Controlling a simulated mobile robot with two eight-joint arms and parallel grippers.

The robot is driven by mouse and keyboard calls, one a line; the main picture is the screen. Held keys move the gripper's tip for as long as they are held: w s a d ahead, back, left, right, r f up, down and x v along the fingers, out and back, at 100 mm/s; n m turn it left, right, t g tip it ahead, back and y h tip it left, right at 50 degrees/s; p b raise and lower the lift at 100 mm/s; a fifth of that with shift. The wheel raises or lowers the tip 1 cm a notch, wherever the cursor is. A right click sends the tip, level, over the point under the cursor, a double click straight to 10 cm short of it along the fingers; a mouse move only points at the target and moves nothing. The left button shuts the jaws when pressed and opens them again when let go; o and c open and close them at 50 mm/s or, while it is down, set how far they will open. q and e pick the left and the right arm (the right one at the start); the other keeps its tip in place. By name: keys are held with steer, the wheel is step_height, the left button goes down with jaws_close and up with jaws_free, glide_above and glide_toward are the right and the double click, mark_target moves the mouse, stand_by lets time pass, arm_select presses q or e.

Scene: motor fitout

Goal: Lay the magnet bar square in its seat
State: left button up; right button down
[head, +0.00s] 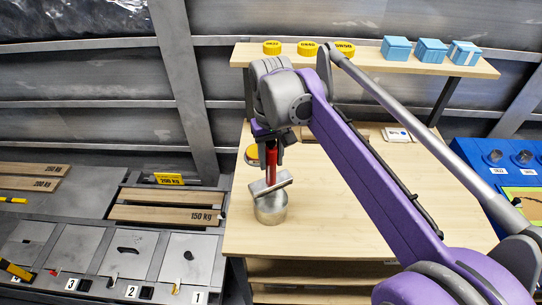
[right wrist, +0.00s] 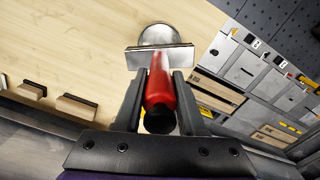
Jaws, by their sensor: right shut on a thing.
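My right gripper (head: 271,148) points down and is shut on a red handle (head: 271,170). At the handle's lower end is a silver bar, apparently the magnet bar (head: 272,187), lying crosswise and slanting in the head view. The bar is over a round silver metal can (head: 270,211) standing on the wooden bench; I cannot tell whether they touch. In the right wrist view the handle (right wrist: 160,92) is between the two fingers, with the bar (right wrist: 160,57) beyond and the can (right wrist: 163,36) partly hidden behind it. No seat can be made out. My left gripper is not in view.
The wooden bench (head: 340,200) is mostly clear right of the can. A rear shelf (head: 375,64) holds yellow discs (head: 307,48) and blue boxes (head: 431,50). My right arm crosses the bench.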

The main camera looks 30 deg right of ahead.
mark_target(271, 174)
steer(key=shift+f+b, duration=0.45)
steer(key=shift+f, duration=0.7)
steer(key=shift+f, duration=0.4)
steer(key=shift+f+b, duration=0.6)
steer(key=shift+f, duration=0.1)
stand_by(0.5)
steer(key=shift+f, duration=0.65)
stand_by(1.4)
steer(key=shift+c, duration=2.1)
jaws_free()
